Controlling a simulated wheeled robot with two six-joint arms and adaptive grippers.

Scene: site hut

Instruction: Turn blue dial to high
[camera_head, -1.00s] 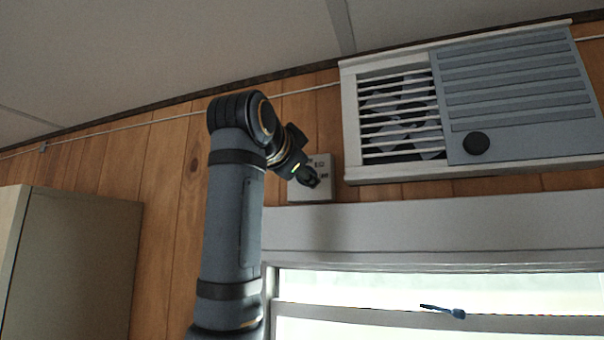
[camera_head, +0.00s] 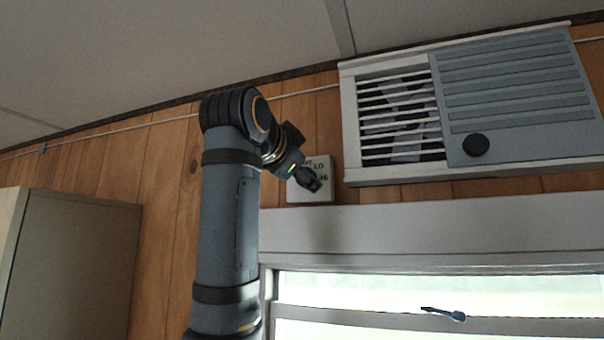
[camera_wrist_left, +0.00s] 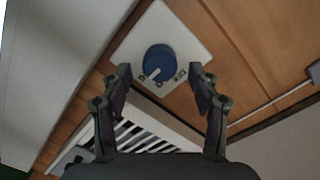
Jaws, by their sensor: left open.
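The blue dial (camera_wrist_left: 158,62) sits on a white square plate (camera_wrist_left: 190,45) on the wall, seen in the left wrist view. A pale pointer mark shows on the dial's lower part, and small dark labels lie around its lower edge. In the head view the plate (camera_head: 325,192) is partly covered by my left gripper (camera_head: 316,184), which hides the dial; parts of its lettering show. In the left wrist view my left gripper (camera_wrist_left: 163,75) is open, its fingers on either side of the dial; whether they touch it, I cannot tell. My right gripper is not in view.
A slatted ventilation unit (camera_head: 520,90) with a black knob (camera_head: 476,145) is on the wall to the right of the plate. A window (camera_head: 520,285) with a white frame is below. A beige cabinet (camera_head: 80,260) stands at the left.

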